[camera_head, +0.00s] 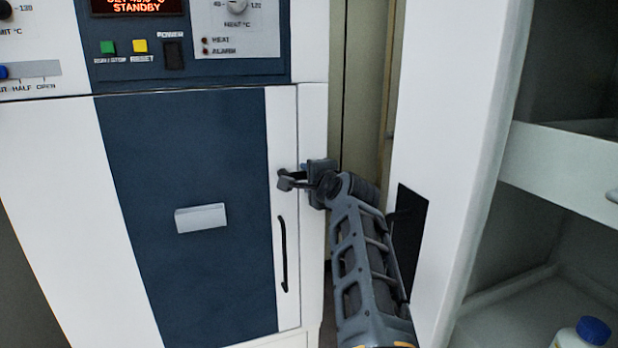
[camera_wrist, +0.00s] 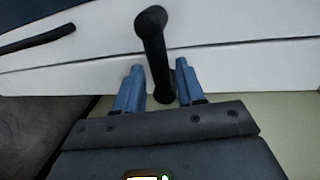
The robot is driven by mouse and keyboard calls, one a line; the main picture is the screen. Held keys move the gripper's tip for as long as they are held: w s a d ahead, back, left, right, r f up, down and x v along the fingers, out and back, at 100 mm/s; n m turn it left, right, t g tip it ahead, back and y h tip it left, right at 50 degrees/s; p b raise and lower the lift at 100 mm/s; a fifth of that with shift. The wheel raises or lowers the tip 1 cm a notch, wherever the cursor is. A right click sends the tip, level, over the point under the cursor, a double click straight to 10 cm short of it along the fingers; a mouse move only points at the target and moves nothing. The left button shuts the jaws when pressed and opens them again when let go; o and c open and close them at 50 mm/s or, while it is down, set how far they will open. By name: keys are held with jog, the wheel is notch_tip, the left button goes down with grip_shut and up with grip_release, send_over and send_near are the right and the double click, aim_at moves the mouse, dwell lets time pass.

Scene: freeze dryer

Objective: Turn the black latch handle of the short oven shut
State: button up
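The short oven's door (camera_head: 190,220) is dark blue with white side strips and sits flush with the front. In the wrist view the black latch handle (camera_wrist: 152,50) stands across the seam between two white panels, its lower end between my two blue fingers. My gripper (camera_wrist: 157,85) is open around it, with a gap visible on each side. In the head view my gripper (camera_head: 292,182) is at the door's right edge, and it and my arm hide most of the latch. A long black bar handle (camera_head: 283,255) is on the door below; it also shows in the wrist view (camera_wrist: 36,38).
A control panel (camera_head: 190,45) with a red display, buttons and a knob is above the door. A white cabinet panel (camera_head: 450,150) stands close to the right of my arm, with open shelves (camera_head: 560,165) beyond. A blue-capped bottle (camera_head: 585,335) is at the lower right.

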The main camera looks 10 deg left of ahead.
jog(key=shift+o, duration=0.7)
jog(key=shift+s, duration=0.1)
jog(key=v, duration=0.7)
jog(key=shift+s+d+b, duration=0.2)
jog(key=shift+b, duration=0.1)
jog(key=shift+r, duration=0.1)
